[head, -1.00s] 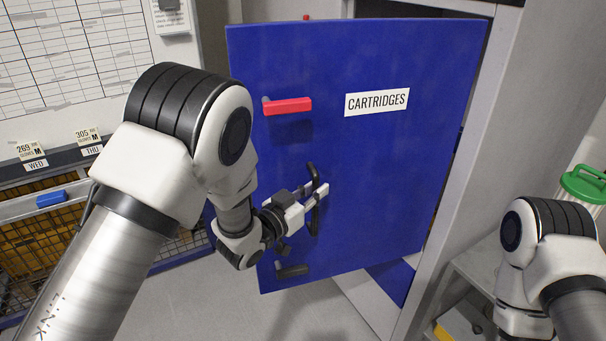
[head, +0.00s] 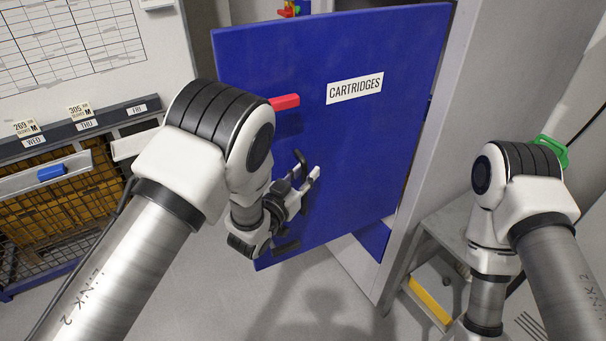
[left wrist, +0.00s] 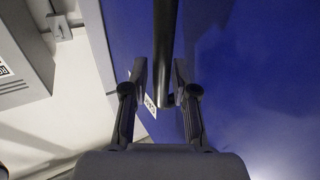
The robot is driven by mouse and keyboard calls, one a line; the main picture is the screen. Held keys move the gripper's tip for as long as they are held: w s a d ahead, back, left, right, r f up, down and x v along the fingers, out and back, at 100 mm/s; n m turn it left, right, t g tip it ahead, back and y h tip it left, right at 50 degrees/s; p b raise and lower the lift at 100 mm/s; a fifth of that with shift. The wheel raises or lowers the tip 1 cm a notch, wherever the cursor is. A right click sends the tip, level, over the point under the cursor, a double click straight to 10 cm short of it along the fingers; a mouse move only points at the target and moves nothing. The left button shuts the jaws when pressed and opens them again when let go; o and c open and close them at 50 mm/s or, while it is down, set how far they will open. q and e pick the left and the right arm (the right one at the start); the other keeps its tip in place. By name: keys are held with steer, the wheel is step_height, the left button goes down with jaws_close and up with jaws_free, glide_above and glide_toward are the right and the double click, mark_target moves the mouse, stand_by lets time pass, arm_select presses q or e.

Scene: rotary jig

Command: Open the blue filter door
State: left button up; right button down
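The blue door (head: 350,135) carries a white "CARTRIDGES" label and stands ajar from its cabinet, hinged on the right. A red handle (head: 286,102) sits on its upper left, partly behind my left arm. My left gripper (head: 313,175) is at a black bar handle (head: 299,158) on the lower left of the door. In the left wrist view the fingers (left wrist: 158,85) are apart, with the black bar (left wrist: 165,45) between them, nearer the right finger. A gap shows beside the left finger; I cannot tell whether they touch. My right gripper is out of view.
A grey cabinet side (head: 470,90) and a low grey bench with a yellow strip (head: 428,300) stand right of the door, near my right arm. Wire baskets (head: 60,205) stand at the left. Floor between baskets and door is clear.

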arm_select(q)
steer(key=shift+d+f, duration=0.1)
steer(key=shift+d, duration=0.1)
steer(key=shift+s+a+f, duration=0.1)
steer(key=shift+s+a, duration=0.25)
steer(key=shift+s, duration=0.1)
steer(key=v, duration=1.1)
